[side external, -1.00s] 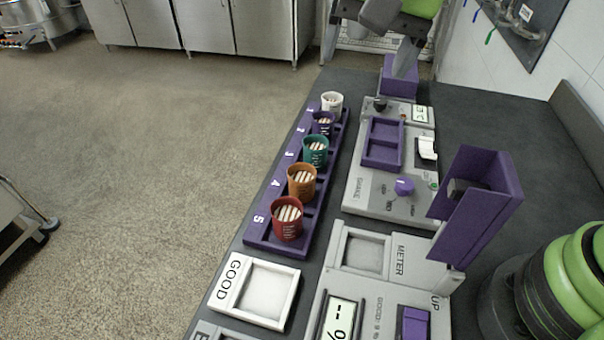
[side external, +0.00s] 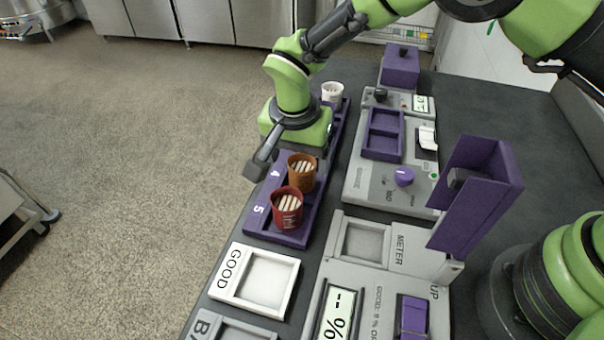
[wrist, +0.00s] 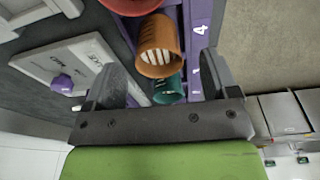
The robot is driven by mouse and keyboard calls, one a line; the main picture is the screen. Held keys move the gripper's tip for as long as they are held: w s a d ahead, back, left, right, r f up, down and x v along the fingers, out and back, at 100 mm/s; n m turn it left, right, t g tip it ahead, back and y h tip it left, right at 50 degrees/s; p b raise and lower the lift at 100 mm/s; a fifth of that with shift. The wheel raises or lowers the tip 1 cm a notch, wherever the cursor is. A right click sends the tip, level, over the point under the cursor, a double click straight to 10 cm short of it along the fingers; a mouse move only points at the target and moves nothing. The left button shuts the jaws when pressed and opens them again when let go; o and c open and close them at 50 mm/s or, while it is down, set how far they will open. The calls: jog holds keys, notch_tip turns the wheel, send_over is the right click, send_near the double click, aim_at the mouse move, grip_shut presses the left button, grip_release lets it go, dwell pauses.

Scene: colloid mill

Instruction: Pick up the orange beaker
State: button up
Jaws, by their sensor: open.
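The orange beaker (side external: 301,174) stands upright in slot 4 of the purple rack (side external: 262,194), with white sticks inside. In the wrist view the orange beaker (wrist: 172,36) lies ahead of my fingers, roughly between their lines. My gripper (side external: 292,160) is low over the rack, just behind the orange beaker in the side view. One grey finger shows left of the beaker; the other is mostly hidden. In the wrist view my gripper (wrist: 163,66) is open, one finger on each side. I cannot tell whether a finger touches the beaker.
A red beaker (side external: 286,208) stands in slot 5, close to the orange one. A teal beaker (wrist: 169,90) is close to my gripper's body; a white beaker (side external: 332,93) stands at the far end. The shaker panel (side external: 376,195) is to the right, the GOOD tray (side external: 252,280) in front.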

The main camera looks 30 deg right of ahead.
aim_at(302, 168)
jog(key=f, duration=0.2)
jog(key=d+f, duration=0.1)
jog(key=f, duration=0.1)
jog(key=shift+w, duration=0.3)
jog(key=c, duration=1)
